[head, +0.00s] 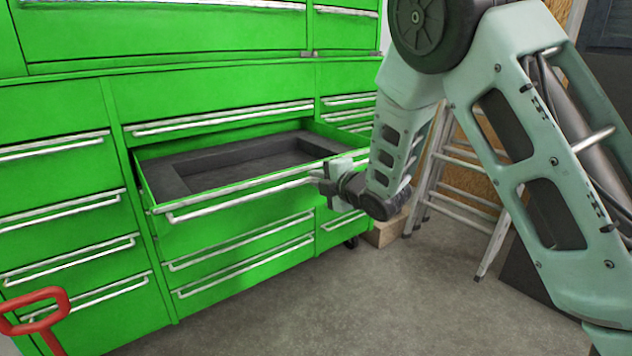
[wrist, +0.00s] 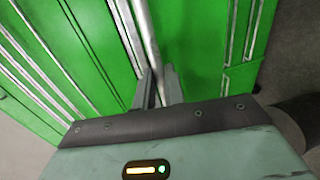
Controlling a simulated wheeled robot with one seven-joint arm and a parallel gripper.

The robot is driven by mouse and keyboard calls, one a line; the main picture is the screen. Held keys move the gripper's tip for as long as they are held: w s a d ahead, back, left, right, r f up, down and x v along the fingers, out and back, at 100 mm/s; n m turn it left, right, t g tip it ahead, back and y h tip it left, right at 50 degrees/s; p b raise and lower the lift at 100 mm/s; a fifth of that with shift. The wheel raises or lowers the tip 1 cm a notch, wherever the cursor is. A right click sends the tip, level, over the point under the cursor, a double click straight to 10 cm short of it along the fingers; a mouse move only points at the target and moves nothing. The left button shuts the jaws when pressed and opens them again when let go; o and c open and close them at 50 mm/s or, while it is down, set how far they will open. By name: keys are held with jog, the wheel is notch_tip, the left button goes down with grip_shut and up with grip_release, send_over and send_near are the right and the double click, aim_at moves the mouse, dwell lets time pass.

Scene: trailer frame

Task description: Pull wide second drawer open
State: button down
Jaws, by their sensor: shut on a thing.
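The wide second drawer (head: 230,200) of the green cabinet stands pulled out, and its dark grey inside shows in the head view. Its long silver handle (head: 240,193) runs along the top of the drawer front. My gripper (head: 318,177) is at the right end of this handle, shut on it. In the wrist view the two fingers of my gripper (wrist: 158,90) sit on either side of the silver handle bar (wrist: 147,45). The exact contact at the fingertips is partly hidden in the head view.
The closed wide top drawer (head: 220,115) is above, and closed drawers (head: 245,265) are below. Narrow drawers (head: 60,190) line the left. A red handle (head: 38,310) stands at front left. A metal ladder (head: 465,170) and wooden block (head: 385,232) are at right. The floor (head: 350,310) in front is clear.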

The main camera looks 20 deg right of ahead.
jog(key=shift+s, duration=0.1)
jog(key=c, duration=1.5)
grip_release()
jog(key=shift+b+v, duration=5.5)
jog(key=shift+v, duration=3.2)
jog(key=shift+d, duration=0.1)
jog(key=shift+f, duration=0.1)
